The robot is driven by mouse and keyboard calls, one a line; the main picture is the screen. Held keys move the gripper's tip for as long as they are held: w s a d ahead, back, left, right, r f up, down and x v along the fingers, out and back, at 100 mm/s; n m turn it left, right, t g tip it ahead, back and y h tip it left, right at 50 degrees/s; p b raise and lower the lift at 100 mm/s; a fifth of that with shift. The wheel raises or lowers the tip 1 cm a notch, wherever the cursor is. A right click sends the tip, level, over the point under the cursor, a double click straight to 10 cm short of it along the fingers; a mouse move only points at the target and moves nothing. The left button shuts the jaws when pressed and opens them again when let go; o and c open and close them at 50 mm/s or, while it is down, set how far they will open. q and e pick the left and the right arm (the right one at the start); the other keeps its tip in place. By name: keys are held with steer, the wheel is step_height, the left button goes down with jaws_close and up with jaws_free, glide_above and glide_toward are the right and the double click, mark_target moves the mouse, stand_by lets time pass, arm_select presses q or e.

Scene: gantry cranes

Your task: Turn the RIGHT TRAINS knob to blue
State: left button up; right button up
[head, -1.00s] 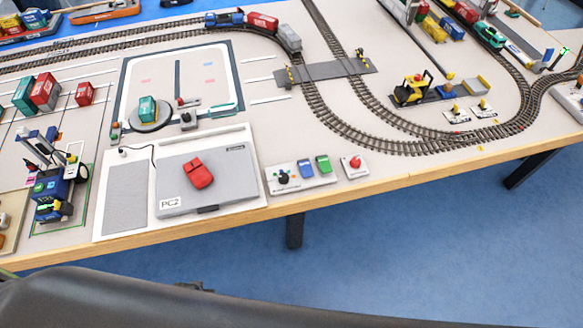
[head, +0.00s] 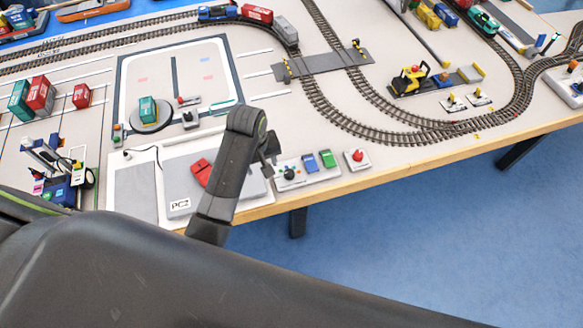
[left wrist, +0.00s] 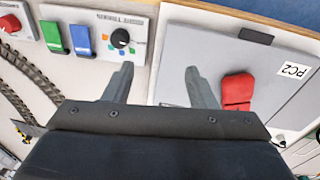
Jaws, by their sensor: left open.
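The knob panel (head: 300,172) is a light plate at the table's front edge. It carries a black round knob (head: 289,173) with small coloured marks around it, plus a blue and a green rocker switch. In the left wrist view the knob (left wrist: 120,38) shows upside down near the top, under inverted lettering. Which colour its pointer faces is too small to tell. My left gripper (left wrist: 158,70) is open and empty, its fingers apart and below the knob in that view. In the head view the left gripper (head: 270,158) is at the panel's left side, partly hidden by its arm. My right gripper is not seen.
A red button box (head: 357,159) stands right of the panel. Curved train tracks (head: 400,137) run behind the panel. Blue floor is open in front of the table.

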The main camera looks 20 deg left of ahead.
arm_select(q)
steer(key=n+g, duration=0.1)
steer(key=n, duration=0.1)
glide_toward(289, 173)
step_height(289, 173, down, 9)
steer(key=shift+w+d+r+p, duration=0.15)
steer(key=shift+p, duration=0.25)
stand_by(0.3)
steer(key=c, duration=1)
steer(key=shift+o, duration=0.2)
